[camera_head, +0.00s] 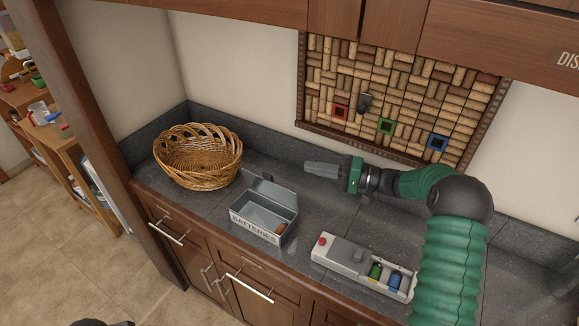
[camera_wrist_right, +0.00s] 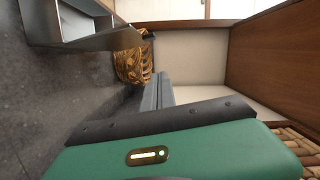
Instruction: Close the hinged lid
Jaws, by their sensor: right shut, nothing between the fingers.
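A grey metal box (camera_head: 247,226) marked "BATTERIES" sits on the dark counter. Its hinged lid (camera_head: 271,190) stands open and raised along the back edge. My left gripper is not in view.
A wicker basket (camera_head: 198,158) stands left of the box. A white and grey case (camera_head: 345,256) with a red button and green and blue cells lies at the right front. A cork board (camera_head: 400,95) hangs on the wall behind my arm.

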